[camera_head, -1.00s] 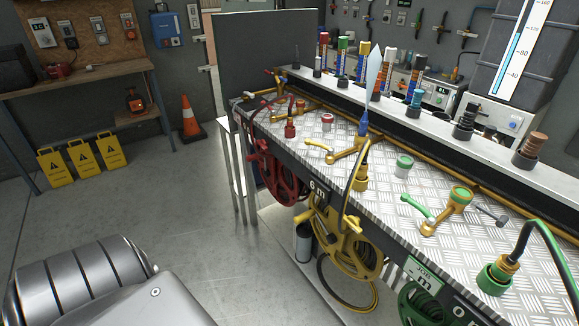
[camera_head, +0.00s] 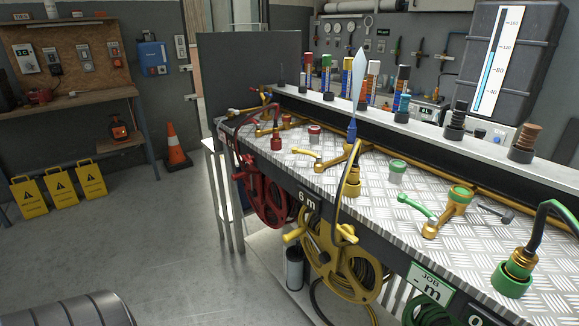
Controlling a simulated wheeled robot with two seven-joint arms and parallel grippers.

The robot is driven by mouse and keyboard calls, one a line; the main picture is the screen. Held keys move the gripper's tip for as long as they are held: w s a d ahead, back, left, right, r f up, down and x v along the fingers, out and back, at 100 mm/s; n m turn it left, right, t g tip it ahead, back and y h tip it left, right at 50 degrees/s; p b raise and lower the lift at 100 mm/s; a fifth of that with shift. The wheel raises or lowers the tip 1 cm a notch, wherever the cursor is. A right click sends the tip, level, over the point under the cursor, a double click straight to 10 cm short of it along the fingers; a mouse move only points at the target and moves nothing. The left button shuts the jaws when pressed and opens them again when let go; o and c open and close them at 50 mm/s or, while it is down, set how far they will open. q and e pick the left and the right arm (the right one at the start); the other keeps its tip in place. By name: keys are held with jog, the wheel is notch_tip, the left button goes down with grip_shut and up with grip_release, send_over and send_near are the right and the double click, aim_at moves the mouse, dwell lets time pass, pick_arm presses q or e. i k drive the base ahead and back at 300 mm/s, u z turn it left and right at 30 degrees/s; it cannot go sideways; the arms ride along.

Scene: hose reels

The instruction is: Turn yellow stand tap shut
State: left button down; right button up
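The yellow stand is the middle one on the bench. Its brass pipe (camera_head: 336,160) lies on the patterned metal top, and its tap has a pale yellow lever (camera_head: 303,152). The lever points left from its pivot, at an angle to the pipe. A yellow hose end (camera_head: 352,185) sits at the front of the stand, with the hose rising in an arc. The yellow hose reel (camera_head: 338,250) hangs below on the bench front, under a "6 m" label (camera_head: 308,200). Neither of my grippers is in view; only a grey part of my own body shows at lower left.
A red reel (camera_head: 265,188) hangs left of the yellow one. The green stand's lever (camera_head: 415,206) and green hose end (camera_head: 514,272) lie to the right. Loose red (camera_head: 314,134) and green-topped (camera_head: 397,171) caps stand on the bench. An orange cone (camera_head: 177,147) stands on the open floor.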

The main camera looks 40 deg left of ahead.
aim_at(296, 150)
jog(key=k, duration=0.65)
jog(key=u, duration=0.4)
jog(key=i, duration=1.4)
jog(key=u, duration=0.45)
